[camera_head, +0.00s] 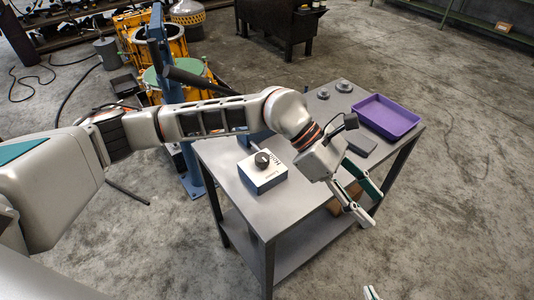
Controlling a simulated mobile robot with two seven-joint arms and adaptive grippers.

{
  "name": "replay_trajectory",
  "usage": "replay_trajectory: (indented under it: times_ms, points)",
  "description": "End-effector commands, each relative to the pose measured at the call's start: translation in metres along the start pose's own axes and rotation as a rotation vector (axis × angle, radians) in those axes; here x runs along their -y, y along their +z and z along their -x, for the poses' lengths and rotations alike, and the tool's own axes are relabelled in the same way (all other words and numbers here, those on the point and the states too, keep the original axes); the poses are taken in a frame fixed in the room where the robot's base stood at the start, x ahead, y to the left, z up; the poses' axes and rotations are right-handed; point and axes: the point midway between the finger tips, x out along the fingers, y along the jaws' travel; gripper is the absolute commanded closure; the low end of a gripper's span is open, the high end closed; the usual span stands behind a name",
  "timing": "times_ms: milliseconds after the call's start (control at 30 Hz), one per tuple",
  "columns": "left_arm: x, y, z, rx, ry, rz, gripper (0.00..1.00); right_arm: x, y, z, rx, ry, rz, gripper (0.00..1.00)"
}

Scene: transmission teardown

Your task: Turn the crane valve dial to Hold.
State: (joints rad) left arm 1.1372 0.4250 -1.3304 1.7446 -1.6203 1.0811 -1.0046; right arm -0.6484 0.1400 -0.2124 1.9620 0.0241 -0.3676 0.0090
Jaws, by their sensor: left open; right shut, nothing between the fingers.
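The dial's exact pointing is too small to tell. My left gripper (374,209) is open and empty, to the right of the valve box by the table's right front edge, apart from the dial. My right gripper (371,292) shows only its fingertips at the bottom edge, shut and empty, away from the table.
A purple tray (388,117), a dark flat block (360,141) and small round metal parts (343,86) are on the table (228,161). My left arm crosses above the table's left side. A blue crane post (191,171) stands left of the table. Floor at right is clear.

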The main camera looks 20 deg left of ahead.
Motion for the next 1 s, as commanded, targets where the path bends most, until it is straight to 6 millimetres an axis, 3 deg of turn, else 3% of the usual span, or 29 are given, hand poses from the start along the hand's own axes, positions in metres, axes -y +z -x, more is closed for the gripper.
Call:
replay_trajectory:
  times_ms: [33,100,200,300,400,500,667,1000]
  points:
    - [-0.015,-0.029,0.021,-0.147,0.013,-0.038,0.55,0.0,0.0,0.0,0.0,0.0,0.0,1.0]
    - [-0.032,-0.068,0.053,-0.337,0.021,-0.067,0.55,0.0,0.0,0.0,0.0,0.0,0.001,1.0]
    - [-0.052,-0.112,0.11,-0.575,0.038,-0.071,0.55,0.0,0.0,0.0,0.0,0.0,0.001,1.0]
    - [-0.065,-0.139,0.165,-0.755,0.057,-0.048,0.55,0.0,0.0,0.0,0.0,0.0,0.001,1.0]
    - [-0.072,-0.153,0.207,-0.873,0.075,-0.018,0.55,0.0,0.0,0.0,0.0,0.0,0.001,1.0]
    - [-0.074,-0.16,0.231,-0.936,0.084,0.005,0.55,0.0,0.0,0.0,0.0,0.0,0.001,1.0]
    - [-0.074,-0.172,0.233,-0.96,0.084,0.017,0.55,0.0,-0.001,0.0,0.0,0.0,0.001,1.0]
    - [-0.077,-0.212,0.203,-0.956,0.084,0.015,0.55,-0.001,-0.003,0.001,-0.001,0.0,0.001,1.0]
